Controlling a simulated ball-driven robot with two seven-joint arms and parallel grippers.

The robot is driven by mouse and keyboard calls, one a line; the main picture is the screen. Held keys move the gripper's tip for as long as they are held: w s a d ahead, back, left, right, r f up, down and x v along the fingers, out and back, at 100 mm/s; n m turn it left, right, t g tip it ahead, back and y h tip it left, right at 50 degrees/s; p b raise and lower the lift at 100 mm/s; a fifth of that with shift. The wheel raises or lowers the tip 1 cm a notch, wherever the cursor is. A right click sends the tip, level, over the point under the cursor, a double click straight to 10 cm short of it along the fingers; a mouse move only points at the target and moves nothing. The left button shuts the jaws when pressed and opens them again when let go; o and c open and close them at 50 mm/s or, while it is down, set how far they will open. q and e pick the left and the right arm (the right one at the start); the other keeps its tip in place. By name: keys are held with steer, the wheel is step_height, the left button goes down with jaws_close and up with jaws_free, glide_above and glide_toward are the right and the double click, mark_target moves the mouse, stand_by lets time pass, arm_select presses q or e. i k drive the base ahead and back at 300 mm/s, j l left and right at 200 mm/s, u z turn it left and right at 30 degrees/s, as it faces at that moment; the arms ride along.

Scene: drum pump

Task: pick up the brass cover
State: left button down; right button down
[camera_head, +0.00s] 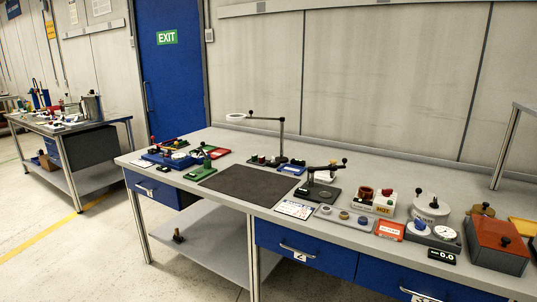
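I cannot tell for certain which piece is the brass cover. A small brass-brown piece with a dark knob (178,237) stands on the bench's lower shelf, left of the middle. Another brownish-gold piece with a dark knob (481,211) sits on the bench top at the right, behind an orange-red and grey box (497,240). Both are small in the head view and their details are unclear. Neither of my grippers shows in this view.
Blue drawers hang below. The floor in front is clear. A second bench (65,130) stands far left.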

mark_target(484, 209)
steer(key=z, duration=1.4)
